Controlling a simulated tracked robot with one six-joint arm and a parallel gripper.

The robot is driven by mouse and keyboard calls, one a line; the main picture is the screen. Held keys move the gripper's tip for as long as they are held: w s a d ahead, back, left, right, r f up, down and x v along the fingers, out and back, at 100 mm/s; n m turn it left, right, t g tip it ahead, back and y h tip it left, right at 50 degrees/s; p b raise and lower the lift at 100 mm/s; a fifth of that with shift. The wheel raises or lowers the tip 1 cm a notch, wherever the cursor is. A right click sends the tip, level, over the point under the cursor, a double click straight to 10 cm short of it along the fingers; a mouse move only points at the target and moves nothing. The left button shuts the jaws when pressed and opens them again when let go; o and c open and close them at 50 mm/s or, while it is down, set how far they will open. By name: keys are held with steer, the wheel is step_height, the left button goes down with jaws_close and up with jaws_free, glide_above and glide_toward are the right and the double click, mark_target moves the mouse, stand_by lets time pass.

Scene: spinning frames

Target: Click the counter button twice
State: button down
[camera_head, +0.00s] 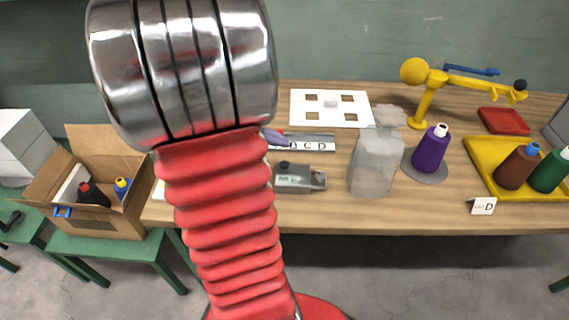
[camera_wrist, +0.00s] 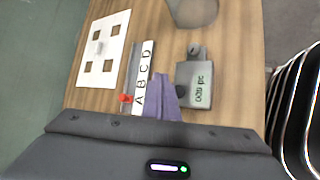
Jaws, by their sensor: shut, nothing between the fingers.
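The counter (camera_head: 300,179) is a small grey box with a lit display and a dark round button (camera_head: 284,165) on top, near the front of the wooden table in the head view. In the wrist view the counter (camera_wrist: 203,72) lies right of my fingers, its dark button (camera_wrist: 181,91) on the side towards them. The display digits are too small to read surely. My gripper (camera_wrist: 161,77), with purple fingers, is shut and empty. It is beside the counter, over or near the lettered strip, apart from the button. In the head view my gripper (camera_head: 283,138) is partly hidden by my arm.
The strip lettered A B C D (camera_head: 318,144) and a white board with square holes (camera_head: 310,110) lie behind the counter. A translucent grey container (camera_head: 371,170) stands to its right, then a purple spool (camera_head: 431,150). A yellow tray (camera_head: 486,150) is further right. A cardboard box (camera_head: 77,220) stands left.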

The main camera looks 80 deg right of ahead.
mark_target(281, 165)
steer(key=shift+f, duration=2.7)
steer(key=shift+f, duration=0.1)
steer(key=shift+f, duration=0.3)
steer(key=shift+f, duration=0.6)
stand_by(1.0)
steer(key=shift+r, duration=1.1)
steer(key=shift+r, duration=2.45)
